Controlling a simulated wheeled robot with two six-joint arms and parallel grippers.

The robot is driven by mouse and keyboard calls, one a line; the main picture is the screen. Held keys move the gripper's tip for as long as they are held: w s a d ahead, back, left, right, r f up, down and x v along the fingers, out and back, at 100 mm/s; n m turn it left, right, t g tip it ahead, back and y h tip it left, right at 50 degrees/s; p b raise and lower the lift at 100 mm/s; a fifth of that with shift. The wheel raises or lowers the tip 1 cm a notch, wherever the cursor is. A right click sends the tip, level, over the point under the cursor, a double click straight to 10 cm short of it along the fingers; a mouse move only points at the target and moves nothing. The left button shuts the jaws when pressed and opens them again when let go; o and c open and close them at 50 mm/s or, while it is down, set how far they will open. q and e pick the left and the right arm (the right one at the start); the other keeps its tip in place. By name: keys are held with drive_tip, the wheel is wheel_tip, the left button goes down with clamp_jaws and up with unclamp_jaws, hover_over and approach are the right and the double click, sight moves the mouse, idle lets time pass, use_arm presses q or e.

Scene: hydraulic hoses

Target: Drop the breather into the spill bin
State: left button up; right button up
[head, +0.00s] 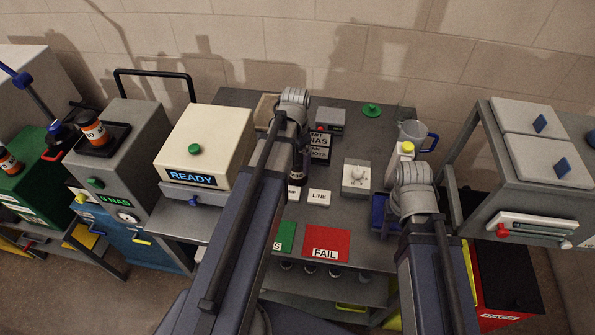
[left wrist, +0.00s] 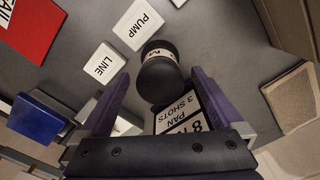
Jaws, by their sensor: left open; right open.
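A black capped cylinder with a white label band (left wrist: 160,72) stands on the grey table; it also shows in the head view (head: 294,192). It may be the breather, but its label is not readable. My left gripper (head: 299,165) is open above the table, its fingers on either side of the cylinder in the left wrist view (left wrist: 161,78). I cannot tell whether they touch it. My right gripper (head: 415,205) is open over the table's right side, its fingers mostly hidden under the wrist. A black and red bin (head: 508,275) stands at lower right, possibly the spill bin; its label is unclear.
PUMP (left wrist: 138,24) and LINE (left wrist: 104,63) cards lie near the cylinder. A PAN 3 SHOTS card (left wrist: 195,105) is close to a finger. A red FAIL mat (head: 327,245) is in front. A blue bin (head: 379,213) and a clear jug (head: 411,133) are near my right arm.

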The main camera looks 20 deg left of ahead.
use_arm(q)
drive_tip(key=shift+w+d+f+b, duration=0.1)
drive_tip(key=shift+w+f+b, duration=0.05)
drive_tip(key=shift+f+b, duration=1.2)
drive_tip(key=shift+w+d+f+b, duration=0.1)
drive_tip(key=shift+f+b, duration=1.1)
drive_tip(key=shift+f, duration=0.1)
use_arm(e)
drive_tip(key=shift+f, duration=2.65)
drive_tip(key=shift+r, duration=0.1)
use_arm(q)
drive_tip(key=shift+r, duration=0.1)
clamp_jaws()
